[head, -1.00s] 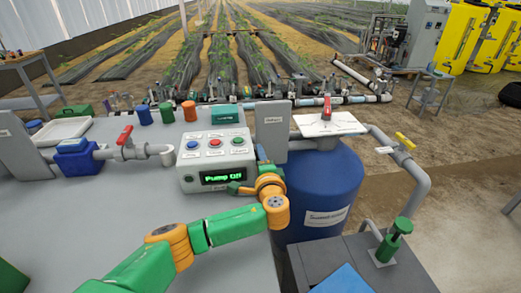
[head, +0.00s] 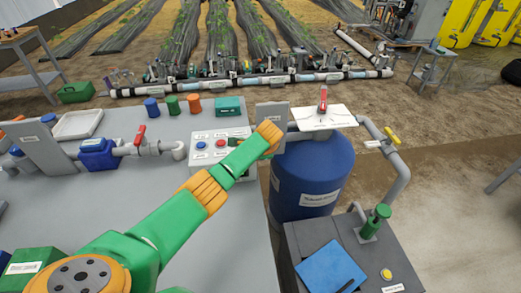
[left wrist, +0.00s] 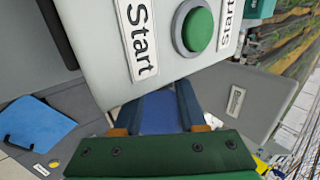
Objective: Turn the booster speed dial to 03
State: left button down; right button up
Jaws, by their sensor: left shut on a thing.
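My left gripper (head: 240,139) is at the right end of the grey control box (head: 202,158). In the left wrist view, the gripper (left wrist: 162,105) is by the box edge, just below a green button (left wrist: 198,29) with a "Start" label. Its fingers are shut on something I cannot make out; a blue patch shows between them. No dial marked for booster speed is readable. My right gripper is not in view.
A blue drum (head: 310,185) stands right of the box, with a white plate and red handle (head: 323,100) above it. A pipe with a yellow valve handle (head: 391,134) runs beside it. A blue sheet (head: 331,270) lies on the grey cabinet at lower right.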

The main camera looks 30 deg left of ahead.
pick_arm(q)
jog(key=shift+g+h+b, duration=0.3)
jog(key=shift+g+h, duration=0.1)
jog(key=shift+g, duration=0.1)
jog(key=shift+c, duration=2.3)
grip_release()
jog(key=shift+r, duration=0.15)
jog(key=p+v, duration=0.3)
jog(key=v, duration=0.3)
jog(key=shift+s+r, duration=0.2)
jog(key=shift+r, duration=0.05)
